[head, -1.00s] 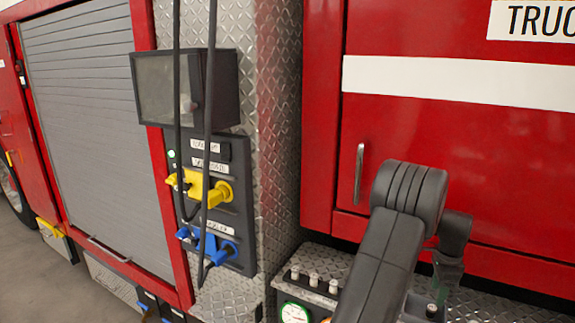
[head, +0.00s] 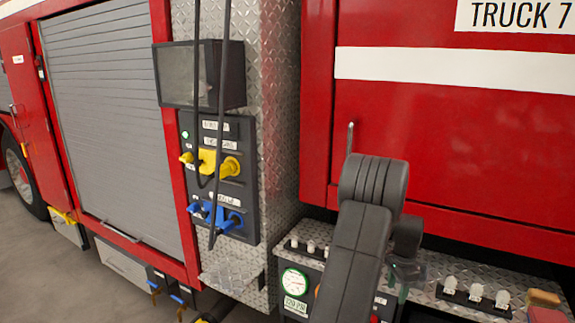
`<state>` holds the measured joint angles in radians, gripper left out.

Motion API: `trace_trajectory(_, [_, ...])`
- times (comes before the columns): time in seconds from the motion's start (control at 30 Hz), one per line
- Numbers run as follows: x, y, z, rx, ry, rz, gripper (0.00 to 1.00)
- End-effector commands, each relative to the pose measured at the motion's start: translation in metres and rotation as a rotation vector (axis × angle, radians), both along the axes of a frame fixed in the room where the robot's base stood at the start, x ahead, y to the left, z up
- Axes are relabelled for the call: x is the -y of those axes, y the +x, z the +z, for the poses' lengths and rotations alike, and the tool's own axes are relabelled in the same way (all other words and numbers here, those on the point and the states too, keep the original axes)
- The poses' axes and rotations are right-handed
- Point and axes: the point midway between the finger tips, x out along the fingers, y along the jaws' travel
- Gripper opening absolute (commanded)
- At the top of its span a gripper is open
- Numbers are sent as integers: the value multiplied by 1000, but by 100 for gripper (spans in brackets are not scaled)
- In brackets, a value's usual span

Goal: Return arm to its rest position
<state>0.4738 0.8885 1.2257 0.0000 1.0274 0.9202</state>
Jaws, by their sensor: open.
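My arm rises from the bottom edge of the head view, right of the middle, with its thick black joint at the top in front of the red truck body (head: 450,130). My gripper (head: 404,286) hangs behind and to the right of the arm link, small and partly hidden, low over the diamond-plate ledge. It is open, and I see nothing held in it.
A panel (head: 248,205) with yellow and blue plugs sits left of the arm, below a dark screen (head: 190,75). Black cables hang in front. A gauge (head: 295,282) and several white knobs (head: 476,292) line the ledge. Open floor (head: 30,260) lies at left.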

Motion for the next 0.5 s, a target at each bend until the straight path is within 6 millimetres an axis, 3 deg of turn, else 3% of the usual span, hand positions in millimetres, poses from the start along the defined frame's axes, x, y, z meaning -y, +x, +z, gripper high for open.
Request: trace_trajectory(0.5, [-90, 19, -55, -1, 1, 355, 48])
